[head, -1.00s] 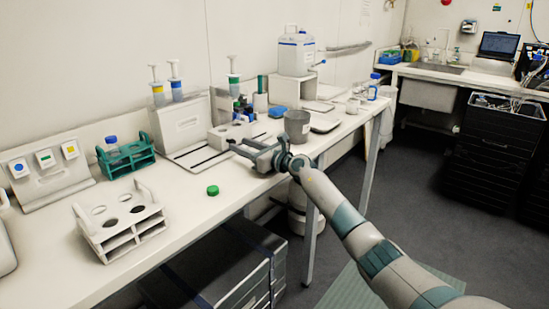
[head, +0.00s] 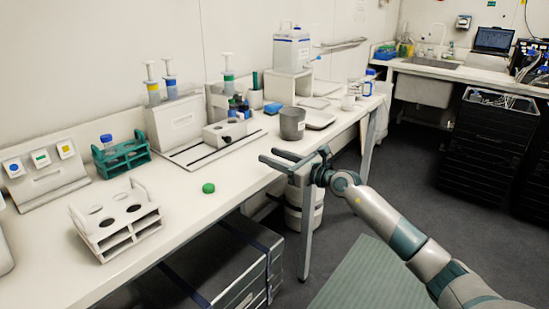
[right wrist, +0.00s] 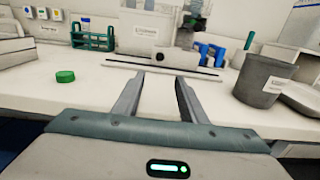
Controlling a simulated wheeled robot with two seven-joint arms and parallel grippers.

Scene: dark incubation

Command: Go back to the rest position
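My right gripper (head: 279,158) is at the front edge of the bench in the head view, raised near the grey cup. Its two fingers are apart with nothing between them, which the right wrist view (right wrist: 156,82) also shows. My left gripper is in neither view. The white bench (head: 180,215) runs along the wall. A green cap (head: 208,188) lies on the bench, left of the right gripper; it also shows in the right wrist view (right wrist: 65,76). The grey cup (head: 292,124) stands upright just beyond the gripper, apart from it.
A white rack (head: 118,220) and a green rack (head: 122,157) with a blue-capped bottle stand at left. A white device (head: 225,134) on a rail and a large canister (head: 291,48) stand farther back. Dark floor in front of the bench is free around the green mat (head: 370,275).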

